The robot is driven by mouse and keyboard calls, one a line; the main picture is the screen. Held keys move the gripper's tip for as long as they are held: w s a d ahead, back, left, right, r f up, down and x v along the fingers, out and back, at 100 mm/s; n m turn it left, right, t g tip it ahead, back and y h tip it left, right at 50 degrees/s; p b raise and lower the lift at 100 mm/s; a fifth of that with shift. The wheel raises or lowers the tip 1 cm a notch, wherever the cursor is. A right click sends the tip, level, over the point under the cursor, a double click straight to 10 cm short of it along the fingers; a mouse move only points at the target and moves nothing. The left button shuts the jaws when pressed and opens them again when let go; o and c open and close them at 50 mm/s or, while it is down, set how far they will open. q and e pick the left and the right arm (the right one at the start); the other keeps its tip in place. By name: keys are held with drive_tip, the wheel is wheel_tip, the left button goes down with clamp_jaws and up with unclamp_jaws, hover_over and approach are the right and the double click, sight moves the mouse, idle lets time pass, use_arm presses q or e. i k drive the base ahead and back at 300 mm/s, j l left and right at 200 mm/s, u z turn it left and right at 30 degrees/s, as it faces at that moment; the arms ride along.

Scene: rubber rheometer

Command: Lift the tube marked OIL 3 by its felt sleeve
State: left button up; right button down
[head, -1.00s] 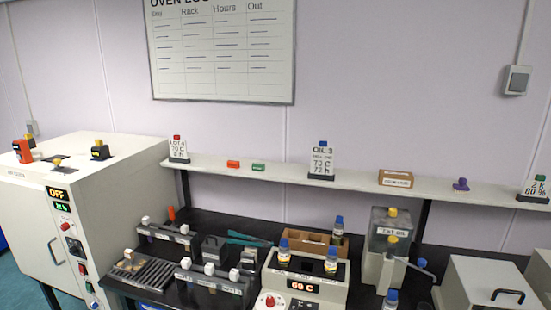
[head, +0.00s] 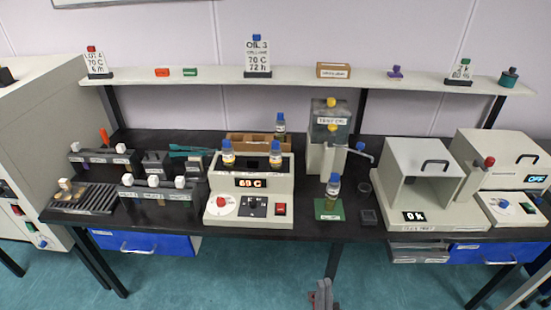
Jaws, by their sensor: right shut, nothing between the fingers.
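Several small blue-capped tubes with labels too small to read are in view, so I cannot tell which is marked OIL 3. Two tubes, left (head: 228,153) and right (head: 276,156), stand in the heating block (head: 222,188) reading 69 C. Another tube (head: 281,124) stands upright at the wooden box (head: 245,138) behind it. A fourth tube (head: 334,186) stands upright on a green base (head: 328,211) at the front. No felt sleeve can be made out clearly. My right gripper (head: 322,292) is shut and empty, low before the table, well apart from the tubes. My left gripper is out of view.
A sign (head: 257,56) on the shelf reads OIL 3, 70 C, 72 h. An oil dispenser (head: 328,125) with a crank stands right of the block. A grey tester (head: 425,175) stands farther right. Racks (head: 155,190) stand left. Blue drawers (head: 140,243) hang below the black table (head: 250,232).

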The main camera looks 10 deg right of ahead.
sight(276, 160)
drive_tip(key=u, duration=0.5)
drive_tip(key=l+u, duration=1)
drive_tip(key=l, duration=0.15)
